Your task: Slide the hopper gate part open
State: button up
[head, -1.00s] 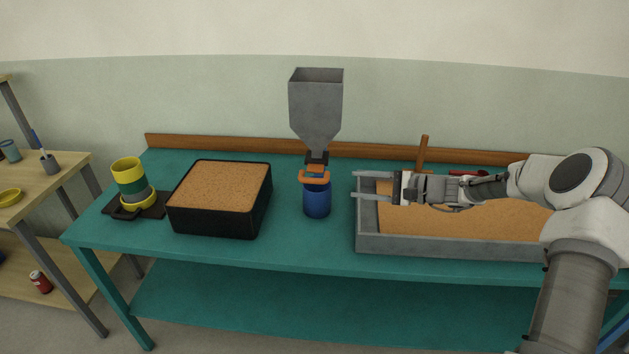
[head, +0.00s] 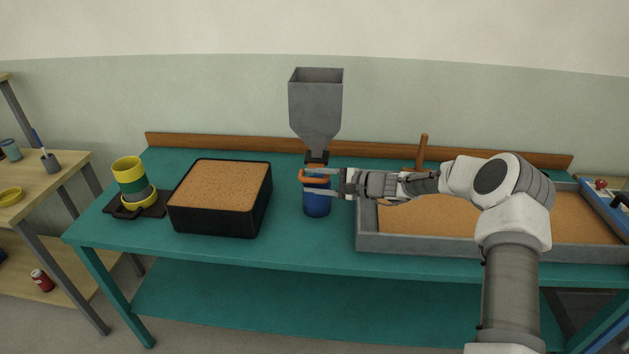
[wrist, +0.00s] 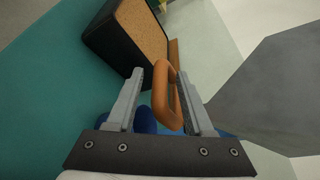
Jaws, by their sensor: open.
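The grey hopper (head: 316,107) stands at the back of the teal table, with its narrow outlet low down. Its orange gate handle (head: 312,177) sticks out at the front of the outlet. A blue container (head: 317,206) stands below the outlet. My gripper (head: 304,181) is open at the handle, pointing left. In the wrist view the orange handle (wrist: 167,97) lies between the two fingers of my gripper (wrist: 160,75), closer to the right one, and the hopper (wrist: 275,90) is at right. I cannot tell whether a finger touches the handle. The gate plate itself is hidden.
A black tub (head: 215,222) filled with tan grains stands left of the hopper. A long grey tray (head: 400,246) of similar grains lies to the right, under my arm. Yellow and green cups (head: 130,176) stand at far left. The table front is clear.

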jog(key=shift+c, duration=0.2)
grip_shut()
dwell(1.1)
